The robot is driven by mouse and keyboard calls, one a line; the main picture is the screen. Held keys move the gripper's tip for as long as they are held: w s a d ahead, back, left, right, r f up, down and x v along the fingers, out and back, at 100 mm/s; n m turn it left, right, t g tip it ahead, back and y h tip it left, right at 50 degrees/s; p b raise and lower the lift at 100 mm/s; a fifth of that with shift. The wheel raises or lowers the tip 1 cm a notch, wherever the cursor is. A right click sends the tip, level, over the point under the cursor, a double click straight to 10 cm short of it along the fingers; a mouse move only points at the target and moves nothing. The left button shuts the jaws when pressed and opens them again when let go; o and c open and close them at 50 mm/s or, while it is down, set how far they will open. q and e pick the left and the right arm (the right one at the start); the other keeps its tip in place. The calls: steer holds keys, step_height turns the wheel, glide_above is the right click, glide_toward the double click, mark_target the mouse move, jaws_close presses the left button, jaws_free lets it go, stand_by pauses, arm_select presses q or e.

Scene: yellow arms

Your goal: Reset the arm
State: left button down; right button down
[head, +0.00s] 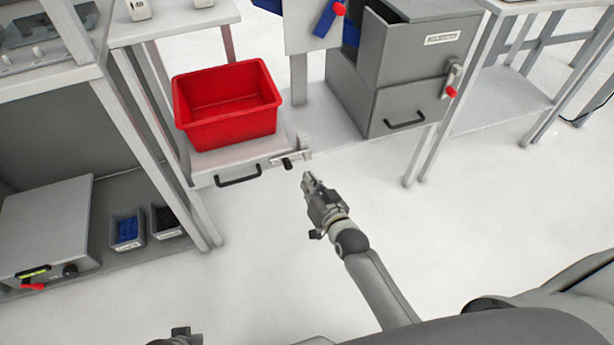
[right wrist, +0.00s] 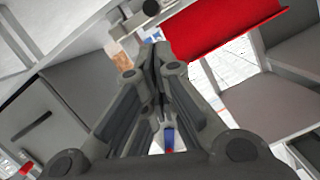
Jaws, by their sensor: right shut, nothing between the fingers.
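My right gripper (head: 307,180) is in the middle of the head view, stretched out over the open floor in front of the drawer with the black handle. In the right wrist view the right gripper (right wrist: 158,50) has its fingers together, with nothing between them. A small part of what looks like my left arm shows at the bottom edge of the head view; its fingers are not visible.
A red bin (head: 226,137) stands on the shelf above the drawer (head: 205,178). A grey cabinet (head: 400,95) is to its right. A lower left shelf holds a grey box (head: 45,225) and small bins (head: 127,243). The floor (head: 260,260) is clear.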

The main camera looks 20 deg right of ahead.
steer(key=shift+f, duration=0.1)
